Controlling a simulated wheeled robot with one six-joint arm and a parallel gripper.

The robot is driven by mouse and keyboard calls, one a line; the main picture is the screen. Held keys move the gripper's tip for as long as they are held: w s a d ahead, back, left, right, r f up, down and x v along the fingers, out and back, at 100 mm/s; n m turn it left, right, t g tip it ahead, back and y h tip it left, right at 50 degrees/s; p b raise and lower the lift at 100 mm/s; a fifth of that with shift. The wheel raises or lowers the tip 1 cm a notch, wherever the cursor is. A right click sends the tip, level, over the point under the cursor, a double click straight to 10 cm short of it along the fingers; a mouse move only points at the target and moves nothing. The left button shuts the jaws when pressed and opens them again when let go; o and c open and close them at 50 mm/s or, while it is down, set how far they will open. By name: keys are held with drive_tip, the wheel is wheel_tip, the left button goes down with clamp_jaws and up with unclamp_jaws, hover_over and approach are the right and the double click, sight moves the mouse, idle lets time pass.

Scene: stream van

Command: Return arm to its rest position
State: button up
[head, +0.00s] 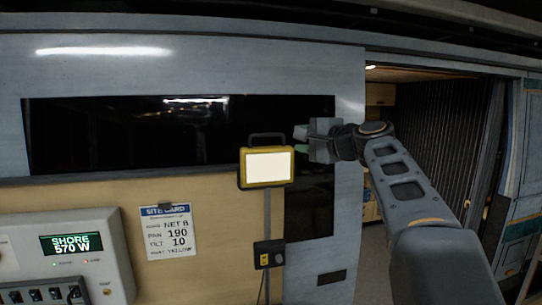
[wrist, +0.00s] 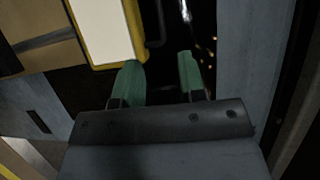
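My gripper (wrist: 158,82) shows in the wrist view as two green-padded fingers standing apart, with nothing between them. In the head view my gripper (head: 301,140) points left, close to the right side of a yellow-framed work lamp (head: 269,167) with a lit white face. In the wrist view the lamp (wrist: 102,30) lies just beyond the left finger. I cannot tell whether that finger touches it. My arm reaches up from the lower right of the head view.
The lamp sits on a pole above a small black switch box (head: 269,254). A site card (head: 168,231) and a grey power panel (head: 70,255) are at lower left. A dark window (head: 130,135) is behind. An open van doorway (head: 430,115) is on the right, behind my arm.

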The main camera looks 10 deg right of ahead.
drive_tip(key=s+f+n+g+h, duration=0.3)
drive_tip(key=f+n+g+h, duration=0.15)
drive_tip(key=f, duration=1.45)
drive_tip(key=s+a+f+n+g+h, duration=0.1)
drive_tip(key=s+a+f+n+g, duration=0.2)
drive_tip(key=s+f, duration=0.6)
drive_tip(key=s+a+f+n+g+h, duration=0.1)
drive_tip(key=s+a+f+n+g, duration=0.2)
drive_tip(key=s+f+n, duration=0.3)
drive_tip(key=shift+s+f+h, duration=0.35)
drive_tip(key=shift+s+f, duration=1.4)
drive_tip(key=shift+s, duration=0.5)
